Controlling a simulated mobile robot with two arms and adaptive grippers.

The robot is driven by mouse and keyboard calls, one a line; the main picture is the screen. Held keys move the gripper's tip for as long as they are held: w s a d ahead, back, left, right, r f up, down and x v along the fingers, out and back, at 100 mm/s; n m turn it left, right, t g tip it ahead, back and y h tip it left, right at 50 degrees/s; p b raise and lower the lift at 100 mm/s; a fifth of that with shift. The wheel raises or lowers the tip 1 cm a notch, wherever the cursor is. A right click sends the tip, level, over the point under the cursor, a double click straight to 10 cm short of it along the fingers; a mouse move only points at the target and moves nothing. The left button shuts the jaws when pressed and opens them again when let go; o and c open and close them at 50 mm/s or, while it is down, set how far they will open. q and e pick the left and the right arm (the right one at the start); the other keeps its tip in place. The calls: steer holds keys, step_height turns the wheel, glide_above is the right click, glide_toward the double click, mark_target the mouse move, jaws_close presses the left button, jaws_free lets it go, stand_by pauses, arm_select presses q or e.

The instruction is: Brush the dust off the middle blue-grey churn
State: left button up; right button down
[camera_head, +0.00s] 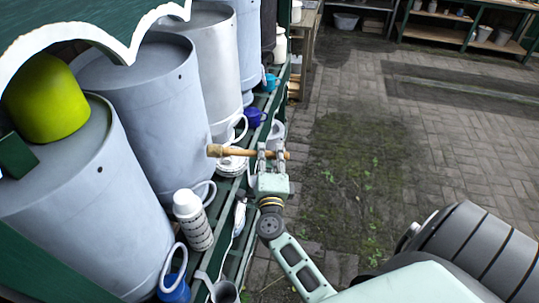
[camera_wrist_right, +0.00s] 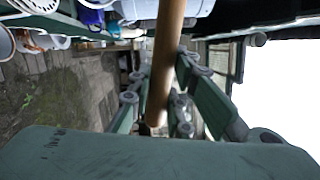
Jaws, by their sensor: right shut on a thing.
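A row of large churns stands on the left in the head view. A blue-grey churn (camera_head: 155,110) stands between a nearer blue-grey churn (camera_head: 80,215) and a paler grey churn (camera_head: 212,75); another blue-grey churn (camera_head: 247,40) is farther back. My right gripper (camera_head: 271,157) is shut on the wooden handle of a brush (camera_head: 236,152), held roughly level. The brush's left end is close to the right side of the second churn; I cannot tell whether it touches. The handle also crosses the right wrist view (camera_wrist_right: 168,50) between the fingers. My left gripper is not in view.
A green shelf (camera_head: 231,190) carries the churns, a white bottle (camera_head: 193,220) and several cups. A yellow-green rounded object (camera_head: 45,98) sits on the nearest churn. A white scalloped edge (camera_head: 90,32) hangs over the churn tops. Brick paving (camera_head: 400,150) to the right is clear.

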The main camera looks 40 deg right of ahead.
steer(key=shift+w+a, duration=0.6)
steer(key=shift+w, duration=0.1)
stand_by(0.3)
steer(key=shift+w+d, duration=2.45)
steer(key=shift+d, duration=0.45)
steer(key=shift+s+a+p, duration=0.2)
steer(key=shift+s+a, duration=1.05)
steer(key=shift+a, duration=0.25)
steer(key=shift+s+a+p, duration=0.2)
steer(key=shift+s+a, duration=1.05)
steer(key=shift+a, duration=0.2)
steer(key=shift+d, duration=0.1)
